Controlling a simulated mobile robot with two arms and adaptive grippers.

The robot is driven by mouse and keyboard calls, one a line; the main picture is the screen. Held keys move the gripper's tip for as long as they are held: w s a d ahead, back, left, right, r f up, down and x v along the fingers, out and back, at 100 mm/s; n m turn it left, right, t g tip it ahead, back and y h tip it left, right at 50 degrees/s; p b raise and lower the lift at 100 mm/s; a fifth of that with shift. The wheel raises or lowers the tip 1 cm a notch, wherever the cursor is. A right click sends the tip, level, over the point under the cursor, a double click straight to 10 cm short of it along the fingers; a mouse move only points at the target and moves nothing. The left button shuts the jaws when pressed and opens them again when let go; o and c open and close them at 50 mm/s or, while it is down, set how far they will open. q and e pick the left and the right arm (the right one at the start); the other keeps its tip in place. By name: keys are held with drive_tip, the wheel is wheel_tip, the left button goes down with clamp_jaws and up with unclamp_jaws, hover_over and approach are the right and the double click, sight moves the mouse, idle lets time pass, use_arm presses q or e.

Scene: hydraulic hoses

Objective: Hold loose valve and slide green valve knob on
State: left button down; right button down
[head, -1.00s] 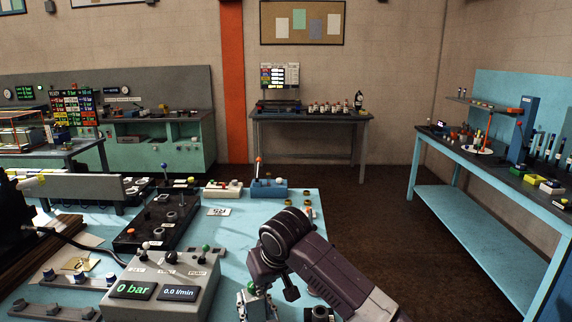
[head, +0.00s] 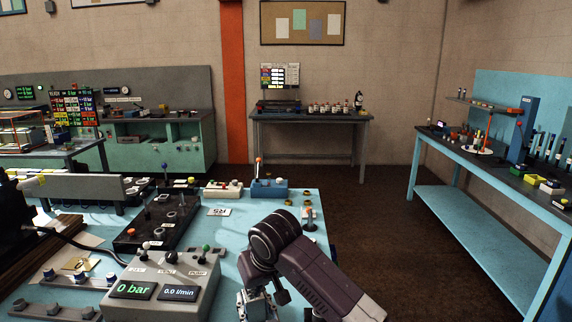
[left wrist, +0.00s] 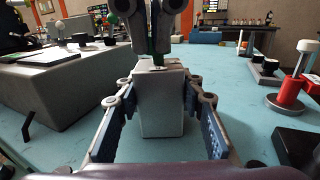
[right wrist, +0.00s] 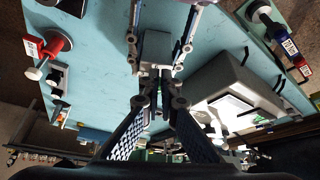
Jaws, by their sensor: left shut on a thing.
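The loose valve (left wrist: 161,105) is a pale grey block standing upright between the fingers of my left gripper (left wrist: 158,84), which is shut on it. In the head view the valve (head: 257,306) shows low in the middle, partly hidden. My right gripper (right wrist: 159,84) points down with its fingers close together, right above the valve's top. In the left wrist view the right gripper's dark fingertips (left wrist: 151,48) are at the valve's top end. The green knob is not clearly visible; the right fingers hide that spot, so I cannot tell whether they hold it or whether it sits on the stem.
A grey control box (head: 165,280) with gauges and small knobs stands left of the valve. A black block with fittings (head: 155,222) lies behind it. A red post with a white top (left wrist: 290,92) stands to the right in the left wrist view. Blue tabletop is bare between them.

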drive_tip(key=shift+s+a+r, duration=0.1)
drive_tip(key=shift+s, duration=0.2)
wheel_tip(320, 180, up, 6)
drive_tip(key=shift+f, duration=0.1)
idle(0.5)
drive_tip(key=shift+d, duration=0.2)
wheel_tip(320, 180, down, 6)
drive_tip(key=d, duration=0.1)
drive_tip(key=shift+w+d, duration=0.25)
drive_tip(key=shift+w, duration=0.15)
idle(0.4)
